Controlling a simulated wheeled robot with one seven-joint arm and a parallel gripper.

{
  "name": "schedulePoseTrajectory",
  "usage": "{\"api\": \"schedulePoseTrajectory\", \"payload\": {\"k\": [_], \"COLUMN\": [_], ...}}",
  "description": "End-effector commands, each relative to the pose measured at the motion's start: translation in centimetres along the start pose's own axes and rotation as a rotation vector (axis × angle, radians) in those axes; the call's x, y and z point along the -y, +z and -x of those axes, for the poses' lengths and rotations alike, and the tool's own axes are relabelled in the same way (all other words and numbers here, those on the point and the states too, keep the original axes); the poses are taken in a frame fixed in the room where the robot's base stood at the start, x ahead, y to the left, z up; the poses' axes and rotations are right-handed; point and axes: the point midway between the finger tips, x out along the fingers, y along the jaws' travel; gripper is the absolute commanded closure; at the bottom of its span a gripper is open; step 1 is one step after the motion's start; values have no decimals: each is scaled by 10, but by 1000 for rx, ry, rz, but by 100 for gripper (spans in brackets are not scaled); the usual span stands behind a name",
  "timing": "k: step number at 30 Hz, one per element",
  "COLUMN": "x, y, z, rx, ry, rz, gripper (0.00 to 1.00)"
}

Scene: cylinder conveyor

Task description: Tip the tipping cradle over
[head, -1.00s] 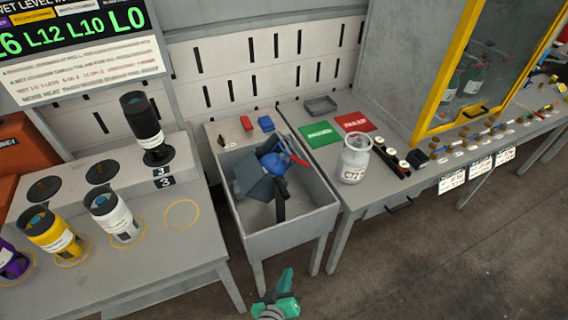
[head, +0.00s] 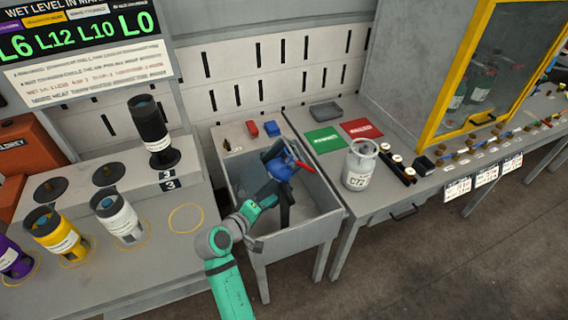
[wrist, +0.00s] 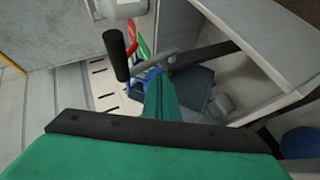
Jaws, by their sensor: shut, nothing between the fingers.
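The tipping cradle (head: 267,187) is a dark grey-blue holder inside the grey tub (head: 325,199), partly hidden by my arm in the head view. A blue cylinder (head: 279,172) with a red fitting (head: 296,157) lies tilted in it. A black-gripped lever (head: 285,213) sticks out toward the tub's front; in the wrist view its black grip (wrist: 117,54) is left of my fingers. My gripper (head: 273,191) is shut and empty, reaching over the tub's front left wall. In the wrist view my gripper (wrist: 156,77) overlaps the cradle; contact cannot be told.
A white-grey gas cylinder (head: 359,168) stands on the right bench beside a green card (head: 323,139) and a red card (head: 361,128). Several cylinders, including a white one (head: 118,217), stand on the left bench. Red and blue blocks lie on the tub's back ledge.

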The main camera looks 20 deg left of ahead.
Motion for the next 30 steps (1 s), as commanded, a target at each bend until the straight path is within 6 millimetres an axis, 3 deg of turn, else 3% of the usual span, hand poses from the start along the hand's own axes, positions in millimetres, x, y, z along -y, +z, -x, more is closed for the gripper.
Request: {"api": "schedulePoseTrajectory", "payload": {"k": [1,6,12,30], "x": [-13,-48,-75,-84], "y": [-14,-46,-68,-74], "z": [2,11,22,22], "rx": [7,51,90,106], "ry": [20,71,108,120], "rz": [15,63,93,102], "gripper": [100,100,100,100]}}
